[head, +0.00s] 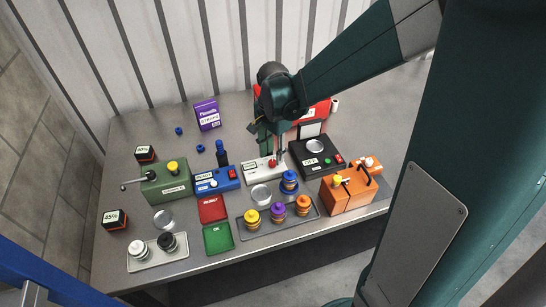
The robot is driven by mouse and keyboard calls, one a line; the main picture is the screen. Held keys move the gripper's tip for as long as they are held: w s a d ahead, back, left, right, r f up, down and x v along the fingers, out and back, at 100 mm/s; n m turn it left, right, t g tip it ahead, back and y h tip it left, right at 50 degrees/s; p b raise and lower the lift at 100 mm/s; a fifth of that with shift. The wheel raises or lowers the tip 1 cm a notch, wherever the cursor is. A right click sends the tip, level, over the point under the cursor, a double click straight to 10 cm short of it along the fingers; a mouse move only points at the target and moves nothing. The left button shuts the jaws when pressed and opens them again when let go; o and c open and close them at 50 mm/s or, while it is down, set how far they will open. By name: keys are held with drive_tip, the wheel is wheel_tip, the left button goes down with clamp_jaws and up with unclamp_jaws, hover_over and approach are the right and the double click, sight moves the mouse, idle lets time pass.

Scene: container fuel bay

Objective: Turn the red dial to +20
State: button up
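The red dial (273,162) is a small red knob on top of a pale grey box (254,174) near the middle of the table. The box carries a small dark label, too small to read. My gripper (279,157) points down right at the dial from above and behind. Its thin fingers overlap the right side of the knob in the picture. I cannot tell whether they touch it or how far apart they are. The dial's pointer and scale cannot be made out.
A blue box (215,181) stands close left of the dial box, a black scale (301,163) close right. A round metal dish (261,198) and a tray of coloured knobbed weights (265,229) lie in front. An orange box (340,199) stands front right, a green crank box (160,192) left.

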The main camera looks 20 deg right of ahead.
sight(273, 162)
wheel_tip(273, 162, up, 9)
idle(0.5)
idle(0.3)
drive_tip(key=shift+s, duration=0.1)
drive_tip(key=s+r+n+t, duration=0.3)
drive_tip(key=s+n, duration=0.3)
drive_tip(key=s, duration=0.3)
drive_tip(key=s+r+n+t, duration=0.3)
drive_tip(key=s+n, duration=0.4)
drive_tip(key=s, duration=0.3)
drive_tip(key=shift+d+t+b, duration=0.15)
drive_tip(key=shift+t+b, duration=0.2)
drive_tip(key=shift+t, duration=0.25)
